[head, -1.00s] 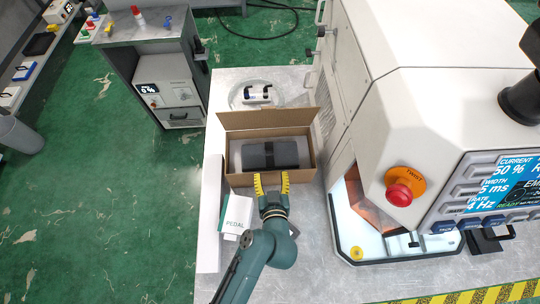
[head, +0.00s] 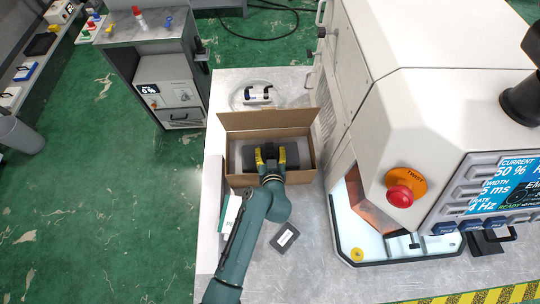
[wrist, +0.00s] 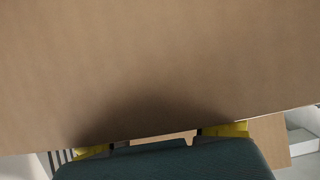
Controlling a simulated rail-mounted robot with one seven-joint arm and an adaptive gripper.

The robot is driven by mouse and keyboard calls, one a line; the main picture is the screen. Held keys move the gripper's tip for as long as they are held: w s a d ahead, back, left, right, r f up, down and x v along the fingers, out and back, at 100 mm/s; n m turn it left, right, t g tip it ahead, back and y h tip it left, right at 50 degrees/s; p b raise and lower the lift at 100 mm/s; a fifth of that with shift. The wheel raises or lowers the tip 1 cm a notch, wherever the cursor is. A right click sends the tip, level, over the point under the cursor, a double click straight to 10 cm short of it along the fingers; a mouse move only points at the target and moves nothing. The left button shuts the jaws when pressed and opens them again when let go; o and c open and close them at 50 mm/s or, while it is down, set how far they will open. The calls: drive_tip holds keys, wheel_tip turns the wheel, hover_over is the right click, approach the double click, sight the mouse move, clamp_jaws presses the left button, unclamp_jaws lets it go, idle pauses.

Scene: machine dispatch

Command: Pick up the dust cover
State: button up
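A dark grey folded bundle (head: 303,152), which looks like the dust cover, lies in an open cardboard box (head: 222,150) on the metal table. My gripper (head: 270,154) is over the middle of the bundle inside the box, its yellow-padded fingers apart. The fingers hide the middle of the bundle, and I cannot tell whether they touch it. In the wrist view, cardboard (wrist: 160,60) fills most of the picture, the finger pads are wide apart at the bottom edge, and the bundle is not visible.
The box's raised back flap (head: 268,121) stands behind my gripper. A white machine (head: 400,120) with a red stop button stands close on the right. A small dark card-like item (head: 284,237) lies in front of the box. A round clear dish (head: 240,99) is behind it.

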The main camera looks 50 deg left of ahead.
clamp_jaws()
